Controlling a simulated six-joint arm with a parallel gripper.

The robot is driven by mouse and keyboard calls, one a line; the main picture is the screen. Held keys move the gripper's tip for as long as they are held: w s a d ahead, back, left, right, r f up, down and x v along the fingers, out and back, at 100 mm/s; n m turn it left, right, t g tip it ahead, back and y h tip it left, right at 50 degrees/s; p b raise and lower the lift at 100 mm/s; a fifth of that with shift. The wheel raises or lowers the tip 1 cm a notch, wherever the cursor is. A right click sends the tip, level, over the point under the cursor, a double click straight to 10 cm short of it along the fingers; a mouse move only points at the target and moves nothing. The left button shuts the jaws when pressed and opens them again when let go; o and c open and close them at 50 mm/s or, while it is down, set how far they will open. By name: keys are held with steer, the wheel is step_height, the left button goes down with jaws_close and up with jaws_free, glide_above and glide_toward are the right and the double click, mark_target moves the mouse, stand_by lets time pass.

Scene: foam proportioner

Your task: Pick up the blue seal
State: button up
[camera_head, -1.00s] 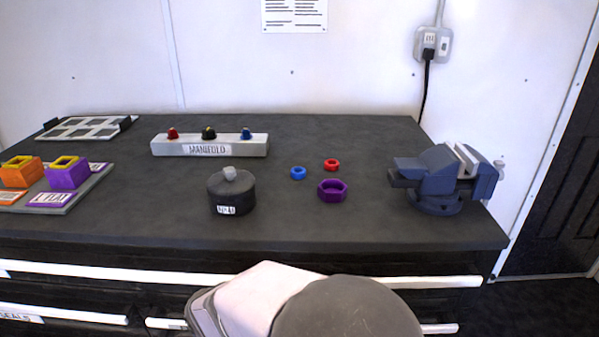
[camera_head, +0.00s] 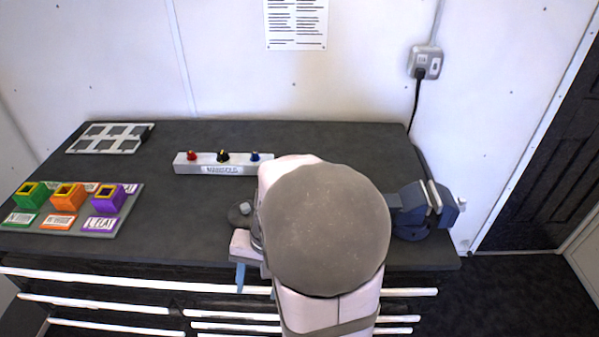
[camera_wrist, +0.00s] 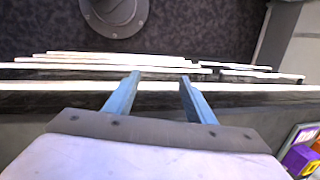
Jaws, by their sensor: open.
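The blue seal is out of sight now; in the earlier head view it lay on the bench beside a red ring and a purple nut-shaped ring, a spot my arm now covers. My gripper (camera_wrist: 160,77) is open in the wrist view, its two blue fingers apart with nothing between them. In the head view one blue finger (camera_head: 240,278) points down in front of the bench's front edge, by the drawer handles. No seal shows in the wrist view.
The manifold (camera_head: 200,166) stands behind my arm. The dark lidded pot (camera_head: 238,217) is partly hidden beside it. A blue vise (camera_head: 412,222) is at the right. A tray (camera_head: 135,215) of coloured blocks and a slotted rack (camera_head: 75,143) are at the left.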

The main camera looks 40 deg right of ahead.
steer(key=shift+m+t+h, duration=0.3)
steer(key=shift+t+h, duration=0.4)
steer(key=w+d+r+p, duration=0.1)
steer(key=d+r, duration=0.2)
steer(key=w+d+r+p, duration=0.2)
steer(key=d+r, duration=0.1)
steer(key=d, duration=0.1)
steer(key=w+d+r+p, duration=0.1)
steer(key=d+r+p, duration=0.1)
steer(key=d, duration=0.1)
steer(key=shift+w+d+r, duration=0.25)
steer(key=shift+w+r, duration=0.05)
steer(key=shift+r, duration=0.1)
steer(key=w+d+r+n+t+h+b, duration=0.1)
steer(key=w+d+n+h, duration=0.4)
steer(key=d, duration=0.8)
steer(key=shift+m+y, duration=0.6)
steer(key=shift+y, duration=0.3)
steer(key=shift+w+p+x, duration=0.25)
steer(key=shift+p+x, duration=0.55)
steer(key=shift+x, duration=1.05)
steer(key=shift+w+p+x, duration=0.25)
steer(key=shift+p+x, duration=0.5)
steer(key=shift+x, duration=1.15)
steer(key=shift+a+r+t, duration=0.1)
steer(key=shift+r+t, duration=0.1)
steer(key=shift+t, duration=0.1)
steer(key=c, duration=1.1)
